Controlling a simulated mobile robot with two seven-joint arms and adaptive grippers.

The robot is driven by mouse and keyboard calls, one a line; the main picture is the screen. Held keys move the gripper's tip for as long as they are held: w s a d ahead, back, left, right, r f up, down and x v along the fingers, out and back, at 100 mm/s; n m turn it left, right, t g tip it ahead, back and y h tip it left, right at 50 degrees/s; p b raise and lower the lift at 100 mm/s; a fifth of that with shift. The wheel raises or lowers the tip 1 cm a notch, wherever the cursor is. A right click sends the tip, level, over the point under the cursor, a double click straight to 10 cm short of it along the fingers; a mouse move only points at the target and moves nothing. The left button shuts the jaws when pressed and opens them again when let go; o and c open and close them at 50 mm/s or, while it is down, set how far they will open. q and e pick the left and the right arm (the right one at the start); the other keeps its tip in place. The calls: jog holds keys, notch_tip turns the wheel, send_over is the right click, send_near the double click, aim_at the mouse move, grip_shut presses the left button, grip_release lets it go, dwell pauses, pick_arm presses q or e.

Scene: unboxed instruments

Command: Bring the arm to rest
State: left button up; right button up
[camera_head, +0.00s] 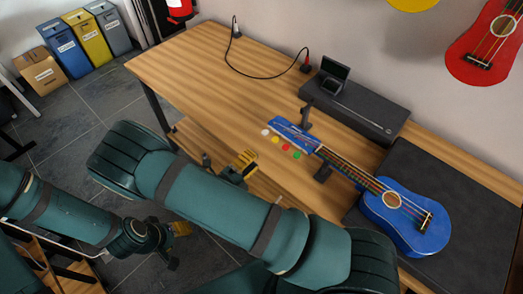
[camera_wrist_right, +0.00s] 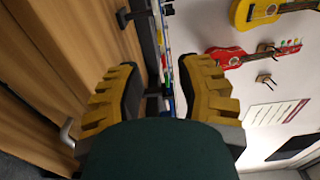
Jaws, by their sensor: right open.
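My right gripper (camera_head: 240,165) is over the front edge of the wooden table, partly hidden by my own right arm. In the right wrist view its two yellow fingers (camera_wrist_right: 160,92) are apart, with nothing held between them. My left gripper (camera_head: 178,230) is low at the left, over the floor in front of the table; it is small and partly hidden, so its jaws cannot be read.
The wooden table (camera_head: 190,62) has clear room at its left. A long black box (camera_head: 365,107) with a small open case (camera_head: 333,77) stands at the back. A red ukulele (camera_head: 482,55) hangs on the wall.

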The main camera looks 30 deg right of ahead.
jog(key=shift+s+a, duration=0.25)
jog(key=shift+a, duration=0.35)
jog(key=s+d+f+m+g+y, duration=0.3)
jog(key=s+f+m+g, duration=0.2)
jog(key=s+m+g, duration=0.15)
jog(key=s+a+f+m+g+y, duration=0.2)
jog(key=s+f+m+g+y, duration=0.1)
jog(key=s+m+y, duration=0.25)
jog(key=s+a+f+m+g+y, duration=0.3)
jog(key=s+m+y, duration=0.15)
jog(key=m, duration=0.25)
jog(key=w+a+m+t+y, duration=0.1)
jog(key=a+m+t+y, duration=0.35)
jog(key=m, duration=0.85)
jog(key=w+r+m+t+y, duration=0.3)
jog(key=w+m, duration=0.3)
jog(key=m, duration=0.4)
jog(key=shift+w+r, duration=0.3)
